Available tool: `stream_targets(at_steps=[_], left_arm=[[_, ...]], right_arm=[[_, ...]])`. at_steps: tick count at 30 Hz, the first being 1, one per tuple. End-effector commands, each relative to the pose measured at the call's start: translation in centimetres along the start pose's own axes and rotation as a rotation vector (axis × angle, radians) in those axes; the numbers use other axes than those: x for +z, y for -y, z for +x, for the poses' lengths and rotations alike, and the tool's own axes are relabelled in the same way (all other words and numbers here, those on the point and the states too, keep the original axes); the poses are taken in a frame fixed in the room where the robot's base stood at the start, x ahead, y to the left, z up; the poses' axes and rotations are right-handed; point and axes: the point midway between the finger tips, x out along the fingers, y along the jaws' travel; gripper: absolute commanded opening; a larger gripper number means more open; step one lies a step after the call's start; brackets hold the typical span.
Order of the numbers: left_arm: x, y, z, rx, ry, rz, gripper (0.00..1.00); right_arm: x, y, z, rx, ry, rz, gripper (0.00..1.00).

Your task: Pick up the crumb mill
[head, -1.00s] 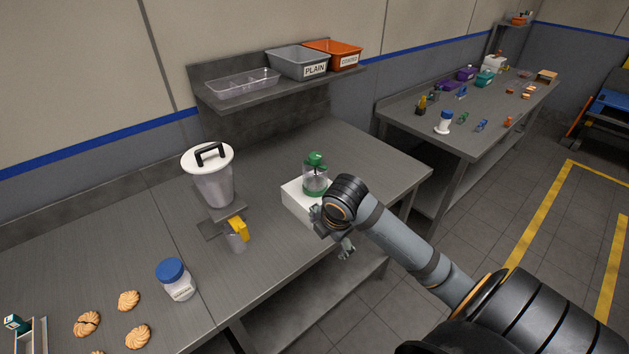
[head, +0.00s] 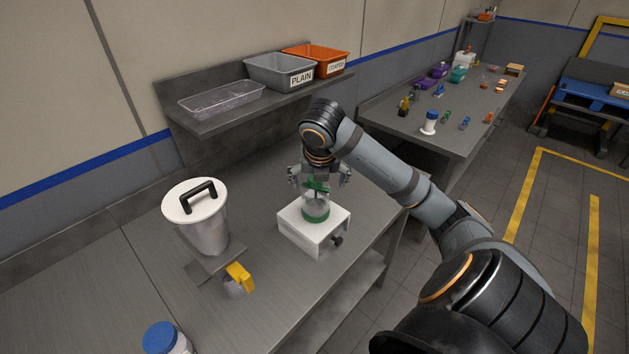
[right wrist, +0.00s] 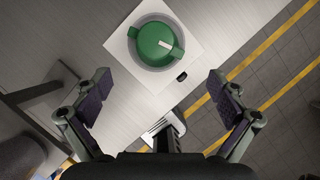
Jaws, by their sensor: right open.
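The crumb mill (head: 316,207) has a clear body with a green base and a green top with a knob. It stands upright on a white block (head: 322,232) on the steel table. My left gripper is not in view.
A blue-lidded jar (head: 163,338) is at the lower edge. A shelf (head: 225,118) behind holds a clear tray and grey and orange bins. The table between is clear.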

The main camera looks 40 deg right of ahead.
Motion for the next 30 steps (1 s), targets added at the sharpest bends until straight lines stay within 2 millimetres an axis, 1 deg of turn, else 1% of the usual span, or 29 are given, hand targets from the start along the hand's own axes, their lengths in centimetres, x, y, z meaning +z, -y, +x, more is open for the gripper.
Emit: stream_targets(at_steps=[1,2,3,5,6,8,11,12,13,16,19,21,24,27,29,30], left_arm=[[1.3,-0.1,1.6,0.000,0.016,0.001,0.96],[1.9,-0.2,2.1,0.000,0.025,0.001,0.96],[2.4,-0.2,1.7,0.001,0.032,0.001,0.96],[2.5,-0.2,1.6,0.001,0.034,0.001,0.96],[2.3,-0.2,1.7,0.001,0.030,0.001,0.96],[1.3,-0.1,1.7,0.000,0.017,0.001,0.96],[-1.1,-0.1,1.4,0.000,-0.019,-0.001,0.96],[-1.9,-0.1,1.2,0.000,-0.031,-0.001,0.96],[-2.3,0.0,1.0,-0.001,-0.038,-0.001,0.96],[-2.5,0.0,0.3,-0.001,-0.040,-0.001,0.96],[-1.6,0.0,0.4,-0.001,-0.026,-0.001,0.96],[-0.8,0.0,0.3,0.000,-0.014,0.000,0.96],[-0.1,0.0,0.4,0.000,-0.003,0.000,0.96],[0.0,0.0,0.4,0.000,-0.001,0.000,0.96],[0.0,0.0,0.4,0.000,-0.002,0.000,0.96],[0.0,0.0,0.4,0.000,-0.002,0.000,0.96]], right_arm=[[-0.4,0.0,1.7,0.001,-0.001,0.003,0.96],[-0.4,0.0,2.3,0.000,-0.001,0.004,0.96],[-0.2,0.0,2.6,0.000,-0.004,0.002,0.96],[-0.2,0.0,3.5,-0.001,-0.004,0.003,0.96],[-0.1,0.0,3.9,0.000,-0.003,0.003,0.96],[-0.1,0.0,4.1,0.000,-0.001,0.002,0.96],[0.0,0.0,4.3,0.000,-0.002,0.002,0.96],[0.1,0.0,4.8,0.000,-0.004,0.003,0.96],[0.1,0.0,5.3,-0.002,-0.006,0.003,0.96],[0.3,0.0,7.1,0.000,-0.006,0.004,0.96],[0.2,0.0,8.6,0.000,-0.004,0.003,0.96],[0.2,0.0,9.1,0.000,-0.002,0.003,0.96],[0.3,0.0,9.3,0.000,0.000,0.002,0.96],[0.3,0.0,9.2,0.000,0.000,0.002,0.96],[0.3,0.0,9.2,0.000,0.000,0.002,0.89],[0.3,0.0,9.2,0.000,0.000,0.002,0.84]])
